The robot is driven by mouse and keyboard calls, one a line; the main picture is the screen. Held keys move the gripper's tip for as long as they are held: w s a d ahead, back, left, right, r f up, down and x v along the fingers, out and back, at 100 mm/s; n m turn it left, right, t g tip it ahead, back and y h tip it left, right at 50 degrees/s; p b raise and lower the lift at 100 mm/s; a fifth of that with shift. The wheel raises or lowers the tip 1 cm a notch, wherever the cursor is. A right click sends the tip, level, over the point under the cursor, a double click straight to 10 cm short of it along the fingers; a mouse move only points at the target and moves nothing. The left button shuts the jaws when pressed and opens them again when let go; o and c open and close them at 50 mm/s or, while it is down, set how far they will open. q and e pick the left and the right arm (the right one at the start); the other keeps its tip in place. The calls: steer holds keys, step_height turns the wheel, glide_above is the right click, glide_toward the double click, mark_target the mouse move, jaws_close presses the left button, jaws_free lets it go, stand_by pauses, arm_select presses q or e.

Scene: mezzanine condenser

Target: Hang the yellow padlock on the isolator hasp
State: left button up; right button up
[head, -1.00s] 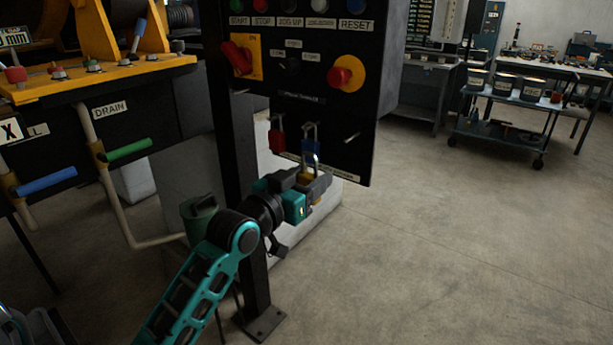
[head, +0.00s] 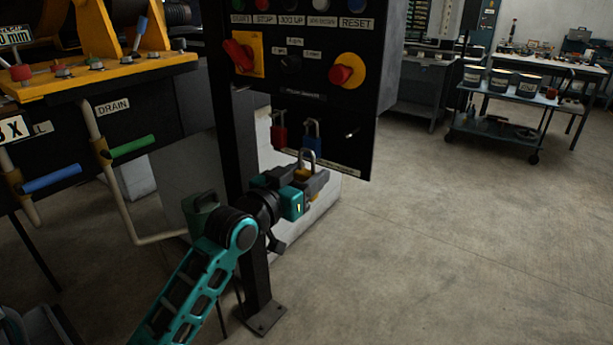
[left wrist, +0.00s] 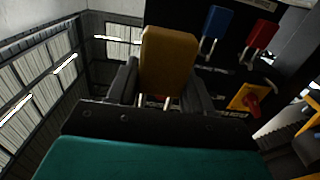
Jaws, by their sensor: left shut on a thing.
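My left gripper (head: 314,180) is shut on the yellow padlock (head: 303,174), in front of the lower edge of the black control panel. The padlock's shackle points up in the head view, just below a hanging blue padlock. In the left wrist view the yellow padlock body (left wrist: 168,60) sits between the fingers. The isolator (head: 243,55), a red handle on a yellow plate, is at the panel's upper left. A small metal piece (head: 241,89) below it may be the hasp; its shape is unclear. My right gripper is not in view.
A red padlock (head: 279,135) and a blue padlock (head: 312,140) hang on the panel's lower part. A red knob on a yellow disc (head: 346,72) is above right. Pipes with a green lever (head: 131,146) and blue lever (head: 50,180) stand left.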

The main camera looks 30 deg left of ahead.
arm_select(q)
steer(key=shift+r, duration=0.65)
steer(key=s, duration=0.7)
steer(key=shift+s+a+r, duration=0.2)
steer(key=shift+s+a, duration=0.1)
steer(key=shift+a, duration=0.05)
stand_by(1.0)
